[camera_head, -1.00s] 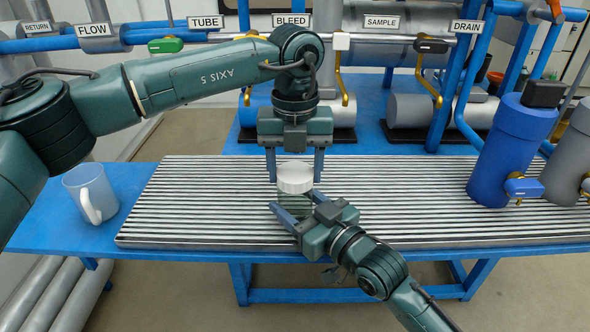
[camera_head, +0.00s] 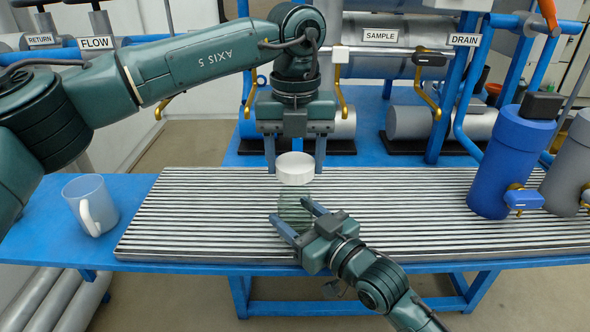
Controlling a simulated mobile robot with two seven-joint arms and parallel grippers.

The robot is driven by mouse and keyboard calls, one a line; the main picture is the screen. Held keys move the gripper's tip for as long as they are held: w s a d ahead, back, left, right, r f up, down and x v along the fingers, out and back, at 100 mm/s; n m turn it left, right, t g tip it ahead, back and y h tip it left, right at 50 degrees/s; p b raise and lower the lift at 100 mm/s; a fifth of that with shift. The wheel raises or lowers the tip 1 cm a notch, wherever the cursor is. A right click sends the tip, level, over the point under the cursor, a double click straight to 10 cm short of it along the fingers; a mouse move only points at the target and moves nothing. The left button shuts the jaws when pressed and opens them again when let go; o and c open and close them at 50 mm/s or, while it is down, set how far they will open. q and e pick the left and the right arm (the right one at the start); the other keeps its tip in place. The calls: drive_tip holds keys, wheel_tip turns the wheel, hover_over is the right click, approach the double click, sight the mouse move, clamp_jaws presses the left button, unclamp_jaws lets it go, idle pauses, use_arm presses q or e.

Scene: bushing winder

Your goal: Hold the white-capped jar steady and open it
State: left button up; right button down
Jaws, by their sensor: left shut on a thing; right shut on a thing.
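The white cap (camera_head: 295,169) is a short round lid between the two fingers of my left gripper (camera_head: 295,160), which is shut on it from above. Below it stands the clear, greenish glass jar (camera_head: 293,203) on the ribbed table top. The cap is lifted off, just above the jar's mouth. My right gripper (camera_head: 292,220) comes in from the lower right and is shut on the jar's body, a finger on each side. The jar's contents and its lower part are hard to make out.
A translucent mug (camera_head: 92,203) stands on the blue table at left. A blue cylinder with a valve (camera_head: 510,160) and a grey one (camera_head: 570,165) stand at right. Pipes and labelled tanks fill the back. The ribbed slats (camera_head: 400,205) right of the jar are clear.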

drive_tip(key=shift+c, duration=1.9)
unclamp_jaws()
drive_tip(key=shift+s+d, duration=0.1)
